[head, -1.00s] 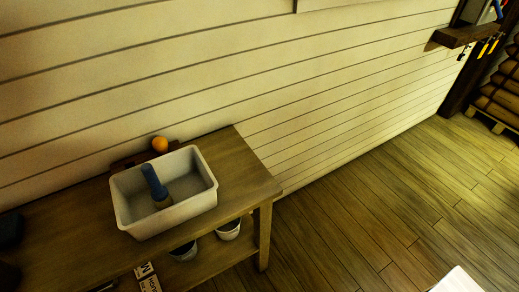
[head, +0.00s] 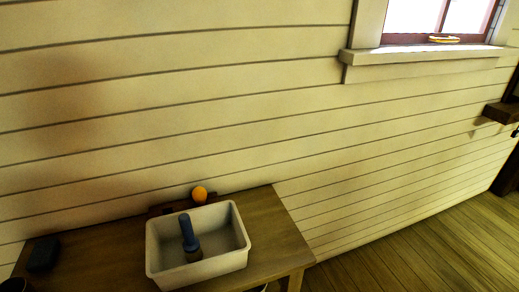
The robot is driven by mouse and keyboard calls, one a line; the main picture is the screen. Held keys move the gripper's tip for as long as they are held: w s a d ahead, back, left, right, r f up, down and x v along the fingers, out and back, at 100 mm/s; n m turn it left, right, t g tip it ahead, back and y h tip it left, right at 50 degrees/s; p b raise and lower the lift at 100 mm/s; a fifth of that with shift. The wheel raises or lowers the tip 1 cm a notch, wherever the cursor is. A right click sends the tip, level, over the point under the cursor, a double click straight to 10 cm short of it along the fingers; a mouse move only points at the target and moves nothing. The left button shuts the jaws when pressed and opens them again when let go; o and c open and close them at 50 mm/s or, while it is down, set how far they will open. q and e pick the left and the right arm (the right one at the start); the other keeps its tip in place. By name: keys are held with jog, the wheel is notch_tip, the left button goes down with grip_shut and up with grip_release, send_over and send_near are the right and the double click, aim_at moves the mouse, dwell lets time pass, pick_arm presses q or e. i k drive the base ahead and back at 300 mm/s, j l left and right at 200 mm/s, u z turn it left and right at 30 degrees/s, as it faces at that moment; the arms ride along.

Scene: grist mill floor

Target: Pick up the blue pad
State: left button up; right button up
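I cannot make out a thing that is clearly a blue pad. A blue upright object (head: 188,229), shaped like a handle or post with a brownish base, stands in a pale rectangular tub (head: 198,271) on the wooden table (head: 271,226). A dark, blocky object (head: 43,254) lies on the table's left end; its colour and kind are hard to tell in the shade. Neither of my grippers is in view.
An orange ball (head: 200,194) sits on a dark wooden piece (head: 166,208) behind the tub. Another dark object (head: 14,285) is cut off at bottom left. A yellow ring (head: 444,39) lies on the window sill (head: 430,56). The floor (head: 420,262) at right looks clear.

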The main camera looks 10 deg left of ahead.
aim_at(44, 253)
jog(key=k+j+u, duration=0.1)
jog(key=u, duration=1.9)
jog(key=k+j, duration=0.05)
jog(key=j, duration=0.05)
